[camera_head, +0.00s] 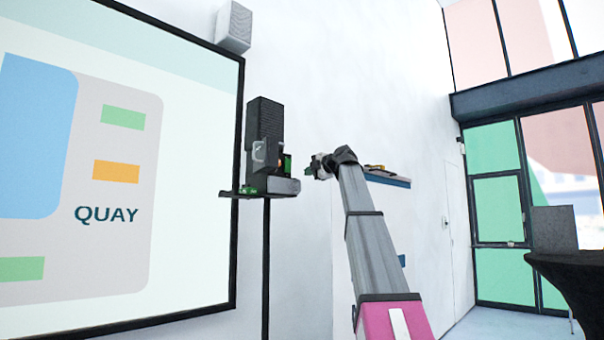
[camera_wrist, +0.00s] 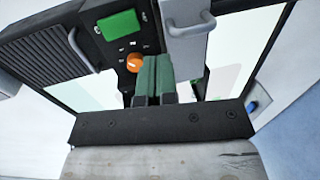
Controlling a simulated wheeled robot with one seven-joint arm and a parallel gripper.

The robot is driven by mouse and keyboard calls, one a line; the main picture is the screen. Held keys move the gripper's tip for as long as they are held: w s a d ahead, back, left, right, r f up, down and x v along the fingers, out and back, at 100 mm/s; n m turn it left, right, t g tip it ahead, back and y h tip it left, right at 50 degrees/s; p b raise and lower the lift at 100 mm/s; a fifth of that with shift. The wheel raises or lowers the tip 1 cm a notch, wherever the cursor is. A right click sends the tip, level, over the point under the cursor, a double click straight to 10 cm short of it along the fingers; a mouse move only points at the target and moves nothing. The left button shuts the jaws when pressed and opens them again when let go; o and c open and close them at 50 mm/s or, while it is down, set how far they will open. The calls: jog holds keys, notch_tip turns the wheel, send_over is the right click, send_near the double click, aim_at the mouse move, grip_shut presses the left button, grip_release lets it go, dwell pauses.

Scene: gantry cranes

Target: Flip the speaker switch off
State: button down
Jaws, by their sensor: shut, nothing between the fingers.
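A tall black speaker unit (camera_head: 265,125) stands on a small shelf on a thin pole, left of my gripper (camera_head: 312,167) in the head view. In the wrist view its dark front panel (camera_wrist: 108,52) fills the upper left, with a green screen (camera_wrist: 120,24), an orange round knob (camera_wrist: 134,62) and small white markings. My gripper (camera_wrist: 153,58) has its green fingers together and empty, pointing at the panel just right of the orange knob. I cannot tell whether they touch it. The fingers hide part of the panel, and I cannot make out which control is the speaker switch.
Grey handles stick out beside the panel, one on a pale block (camera_wrist: 187,18) near the fingers. A large screen (camera_head: 120,200) hangs at the left. A wall shelf (camera_head: 388,179) with small items lies behind my arm. A dark table (camera_head: 570,262) stands at the right.

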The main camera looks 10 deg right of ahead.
jog(key=s, duration=0.1)
jog(key=s+d, duration=0.1)
jog(key=d, duration=0.1)
jog(key=shift+s+f, duration=0.25)
jog(key=shift+s, duration=0.15)
